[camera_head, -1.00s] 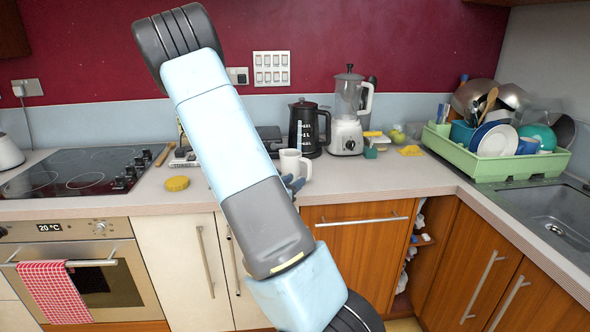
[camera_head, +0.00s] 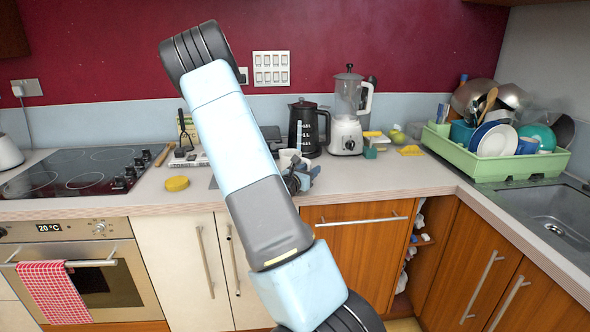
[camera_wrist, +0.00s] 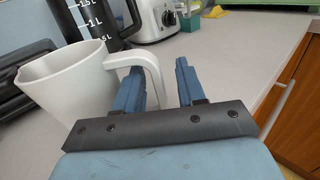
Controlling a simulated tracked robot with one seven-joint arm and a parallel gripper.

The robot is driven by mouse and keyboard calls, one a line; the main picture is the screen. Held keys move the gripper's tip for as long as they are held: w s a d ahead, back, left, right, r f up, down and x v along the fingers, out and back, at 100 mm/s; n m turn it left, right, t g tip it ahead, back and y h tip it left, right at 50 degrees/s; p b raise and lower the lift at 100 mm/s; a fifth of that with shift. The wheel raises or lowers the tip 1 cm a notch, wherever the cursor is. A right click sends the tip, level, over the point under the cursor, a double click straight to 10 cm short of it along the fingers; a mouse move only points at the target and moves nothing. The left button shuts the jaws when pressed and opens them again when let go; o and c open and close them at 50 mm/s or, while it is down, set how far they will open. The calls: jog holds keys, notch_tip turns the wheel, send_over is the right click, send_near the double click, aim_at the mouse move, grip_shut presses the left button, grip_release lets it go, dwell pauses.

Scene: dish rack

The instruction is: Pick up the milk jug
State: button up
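The milk jug (camera_wrist: 65,85) is white and stands upright on the counter at the left of the wrist view, its handle (camera_wrist: 155,72) toward the right. In the head view only a bit of the jug (camera_head: 287,156) shows behind my arm and gripper. My gripper (camera_wrist: 160,68) is open, with two blue fingers apart. The left finger is at the handle's opening and the right finger is outside the handle, so the handle's strip lies between them. Whether a finger touches it I cannot tell. In the head view my gripper (camera_head: 300,178) is low over the counter.
A black kettle (camera_head: 306,128) and a blender (camera_head: 347,125) stand behind the jug. A yellow sponge (camera_head: 177,183) lies to the left, near the hob (camera_head: 75,173). A green dish rack (camera_head: 490,163) is at the right.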

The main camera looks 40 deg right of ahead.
grip_shut()
dwell(0.3)
dwell(0.4)
